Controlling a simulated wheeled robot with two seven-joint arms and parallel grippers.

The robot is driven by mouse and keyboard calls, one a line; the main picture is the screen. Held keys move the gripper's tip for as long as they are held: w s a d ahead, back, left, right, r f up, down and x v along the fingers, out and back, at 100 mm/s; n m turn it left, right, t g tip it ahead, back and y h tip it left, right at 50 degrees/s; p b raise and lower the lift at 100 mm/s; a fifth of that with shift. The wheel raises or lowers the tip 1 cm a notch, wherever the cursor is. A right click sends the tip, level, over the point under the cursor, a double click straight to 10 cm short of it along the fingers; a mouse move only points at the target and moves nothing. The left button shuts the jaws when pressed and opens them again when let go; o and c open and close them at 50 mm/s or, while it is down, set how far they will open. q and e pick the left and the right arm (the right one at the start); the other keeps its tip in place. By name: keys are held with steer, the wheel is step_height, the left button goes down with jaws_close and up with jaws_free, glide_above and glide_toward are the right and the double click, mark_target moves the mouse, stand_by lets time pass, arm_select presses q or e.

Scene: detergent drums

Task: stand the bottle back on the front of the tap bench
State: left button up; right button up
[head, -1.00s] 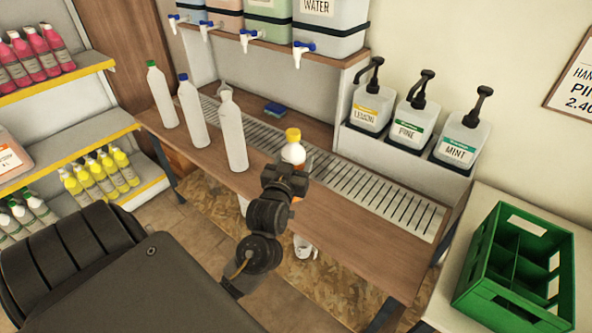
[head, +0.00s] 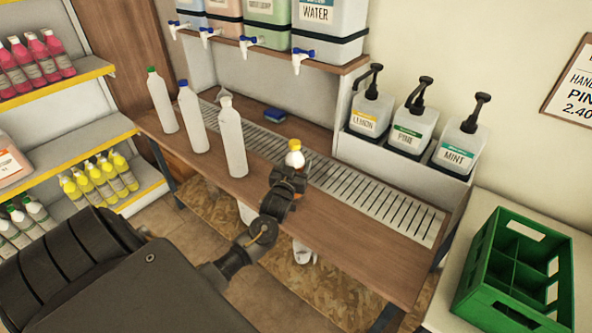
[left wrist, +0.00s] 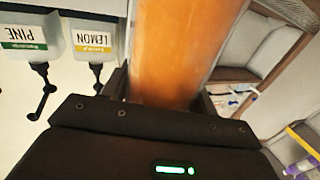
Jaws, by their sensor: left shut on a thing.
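My right gripper is in neither view.
A blue sponge (head: 275,115) lies behind. Pump jugs (head: 408,125) stand at the back; a green crate (head: 520,262) is at right. The bench's right front is clear.

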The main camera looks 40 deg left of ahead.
arm_select(q)
steer(key=shift+f, duration=1.1)
steer(key=shift+f, duration=0.2)
steer(key=o, duration=1.3)
steer(key=b+v, duration=0.1)
steer(key=v, duration=1.1)
